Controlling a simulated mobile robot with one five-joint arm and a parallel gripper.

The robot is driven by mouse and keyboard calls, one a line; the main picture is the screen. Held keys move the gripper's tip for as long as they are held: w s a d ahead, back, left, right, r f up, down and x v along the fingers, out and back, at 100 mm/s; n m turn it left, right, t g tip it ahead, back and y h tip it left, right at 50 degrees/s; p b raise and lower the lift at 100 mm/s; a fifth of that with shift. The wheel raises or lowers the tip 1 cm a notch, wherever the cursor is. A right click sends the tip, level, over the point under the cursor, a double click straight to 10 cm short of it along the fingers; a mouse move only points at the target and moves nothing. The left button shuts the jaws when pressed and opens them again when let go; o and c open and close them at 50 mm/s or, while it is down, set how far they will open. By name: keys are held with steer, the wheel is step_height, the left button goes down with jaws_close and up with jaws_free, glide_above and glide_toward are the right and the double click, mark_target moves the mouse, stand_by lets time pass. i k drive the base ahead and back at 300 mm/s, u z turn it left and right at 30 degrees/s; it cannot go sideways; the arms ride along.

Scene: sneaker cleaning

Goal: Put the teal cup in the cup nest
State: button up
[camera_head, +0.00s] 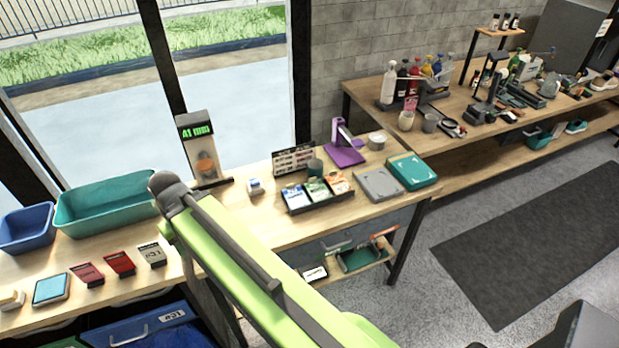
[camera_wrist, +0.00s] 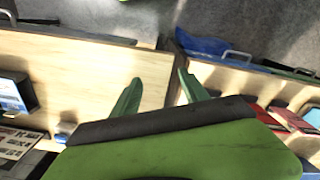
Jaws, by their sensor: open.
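I cannot pick out the cup nest with certainty in either view. My gripper (camera_wrist: 160,75) is open and empty in the wrist view, its two green fingers spread above the bench and the gap between bench sections. The cup does not show in the wrist view. In the head view my green arm reaches over the bench, left of the cup, and the fingers are not visible.
The black tray (camera_head: 293,205), a purple stand (camera_head: 345,155), a grey box (camera_head: 378,185) and a teal box (camera_head: 411,171) crowd the bench's right part. A tall sign stand (camera_head: 202,150) and teal bin (camera_head: 105,201) stand at left. Bare wood shows in front of the tray.

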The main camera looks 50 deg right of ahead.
mark_target(449, 125)
steer(key=u, duration=5.75)
steer(key=i, duration=0.1)
steer(key=z, duration=2.7)
steer(key=k, duration=1.55)
steer(key=z, duration=0.45)
